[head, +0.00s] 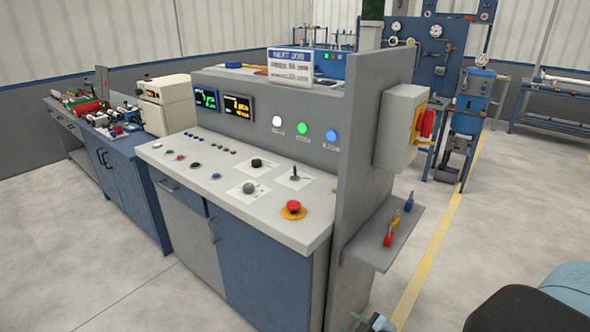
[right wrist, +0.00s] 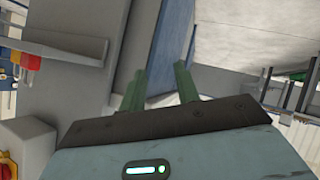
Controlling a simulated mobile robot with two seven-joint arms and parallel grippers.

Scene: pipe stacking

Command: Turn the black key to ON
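The control console (head: 225,180) stands in the middle of the head view. On its sloped top, a small dark upright piece on a pale square plate looks like the black key (head: 295,174); its setting is too small to read. A black knob (head: 256,162) and a grey knob (head: 249,188) sit to its left, and a red emergency button (head: 293,209) on a yellow ring is in front of it. My right gripper (head: 366,321) shows partly at the bottom edge, well away from the key. In the right wrist view its green fingers (right wrist: 160,84) are apart and empty. My left gripper is not in view.
A grey upright panel (head: 365,140) closes the console's right side. It carries a box with a red switch (head: 427,123) and a small shelf (head: 385,238) with coloured padlocks. Three lamps and two displays are on the console's back. Floor is open to the right.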

